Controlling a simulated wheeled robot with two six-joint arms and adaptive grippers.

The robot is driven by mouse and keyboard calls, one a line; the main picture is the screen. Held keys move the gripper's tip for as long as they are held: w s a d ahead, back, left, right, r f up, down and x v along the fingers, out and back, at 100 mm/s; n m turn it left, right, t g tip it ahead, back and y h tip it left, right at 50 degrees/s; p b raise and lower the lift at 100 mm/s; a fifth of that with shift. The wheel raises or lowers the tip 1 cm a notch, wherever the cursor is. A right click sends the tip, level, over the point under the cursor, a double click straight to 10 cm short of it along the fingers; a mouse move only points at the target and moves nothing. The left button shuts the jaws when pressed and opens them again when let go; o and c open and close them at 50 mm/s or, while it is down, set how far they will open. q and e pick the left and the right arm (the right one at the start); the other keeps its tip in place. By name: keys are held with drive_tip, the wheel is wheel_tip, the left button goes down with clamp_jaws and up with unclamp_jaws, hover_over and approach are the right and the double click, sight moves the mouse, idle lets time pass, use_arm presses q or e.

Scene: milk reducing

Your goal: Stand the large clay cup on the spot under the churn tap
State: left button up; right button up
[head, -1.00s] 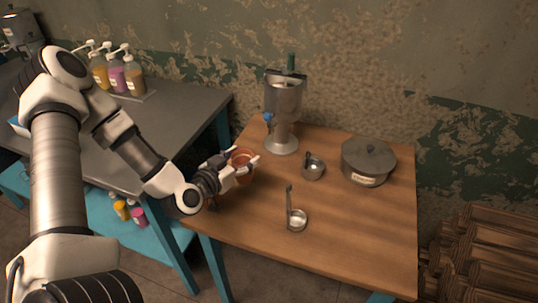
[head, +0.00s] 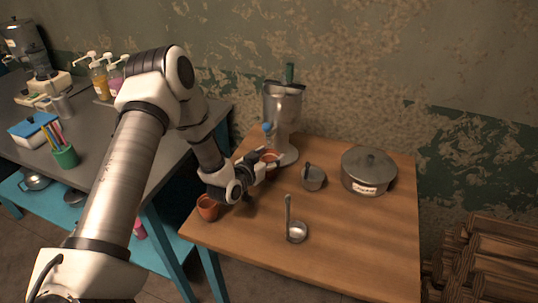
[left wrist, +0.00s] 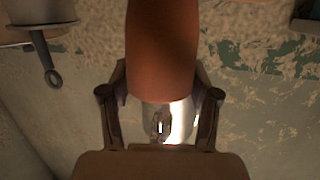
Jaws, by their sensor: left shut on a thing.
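The churn (head: 283,112), a metal vessel with a blue tap (head: 267,127), stands at the back left of the wooden table. My left gripper (head: 266,166) is shut on the large clay cup (head: 271,158), close in front of the churn and near its tap. The fingers partly hide the cup, and I cannot tell whether its base touches the table. In the left wrist view the brown cup (left wrist: 162,45) lies between the two fingers (left wrist: 160,98). A smaller clay cup (head: 207,208) stands upright at the table's left front corner. My right gripper is out of view.
A small metal pot (head: 313,178), a ladle (head: 297,232) and a lidded pot (head: 368,171) stand to the right on the wooden table (head: 350,240). A grey counter (head: 185,115) adjoins on the left. The table's front right is clear.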

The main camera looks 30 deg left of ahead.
use_arm(q)
drive_tip(key=shift+a+f, duration=0.1)
drive_tip(key=shift+f, duration=0.15)
drive_tip(key=o, duration=1.3)
drive_tip(key=shift+s+r, duration=0.15)
drive_tip(key=shift+r, duration=0.1)
drive_tip(key=v, duration=1.1)
drive_tip(key=shift+s, duration=0.35)
